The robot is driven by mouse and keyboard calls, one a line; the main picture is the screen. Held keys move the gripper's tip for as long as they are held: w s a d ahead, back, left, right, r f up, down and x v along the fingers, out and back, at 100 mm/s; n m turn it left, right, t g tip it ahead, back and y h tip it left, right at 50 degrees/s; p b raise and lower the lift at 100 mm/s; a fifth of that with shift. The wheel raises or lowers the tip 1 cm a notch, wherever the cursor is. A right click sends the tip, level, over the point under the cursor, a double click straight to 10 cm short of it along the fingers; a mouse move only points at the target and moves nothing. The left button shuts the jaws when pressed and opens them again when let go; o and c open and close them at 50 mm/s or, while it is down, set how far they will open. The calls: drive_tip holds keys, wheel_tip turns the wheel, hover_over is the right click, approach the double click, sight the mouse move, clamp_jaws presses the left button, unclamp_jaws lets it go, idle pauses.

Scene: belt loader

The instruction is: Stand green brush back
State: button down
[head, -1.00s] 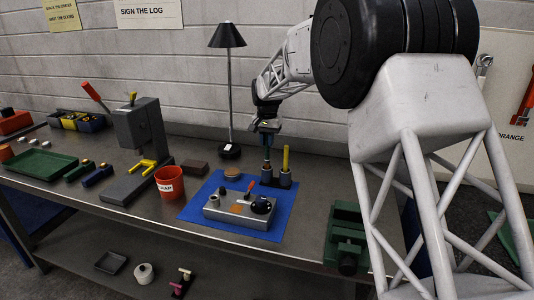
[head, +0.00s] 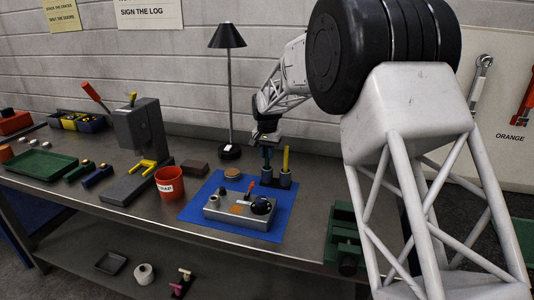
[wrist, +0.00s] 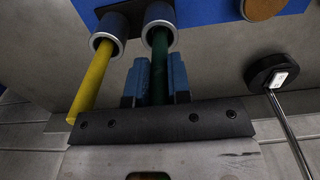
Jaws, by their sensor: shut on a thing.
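My gripper (wrist: 156,82) is shut on the green brush (wrist: 159,62), its blue fingers on either side of the handle. In the wrist view the brush's far end enters the right-hand cup (wrist: 160,24) of a dark twin holder; how deep it sits is hidden. The yellow brush (wrist: 92,78) stands in the other cup (wrist: 107,33). In the head view my gripper (head: 267,152) is just above the holder (head: 267,177), with the yellow brush (head: 286,158) to its right. The green brush is mostly hidden there.
A grey block with small parts (head: 238,220) lies on the blue mat (head: 200,210) in front of the holder. A black lamp (head: 229,153) stands behind left, a red cup (head: 170,183) further left, and a green vise (head: 345,235) front right.

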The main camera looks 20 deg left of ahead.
drive_tip(key=shift+f, duration=0.1)
drive_tip(key=c, duration=1.1)
unclamp_jaws()
drive_tip(key=shift+o, duration=0.2)
wheel_tip(320, 180, up, 12)
drive_tip(key=shift+r, duration=0.15)
drive_tip(key=shift+d, duration=0.1)
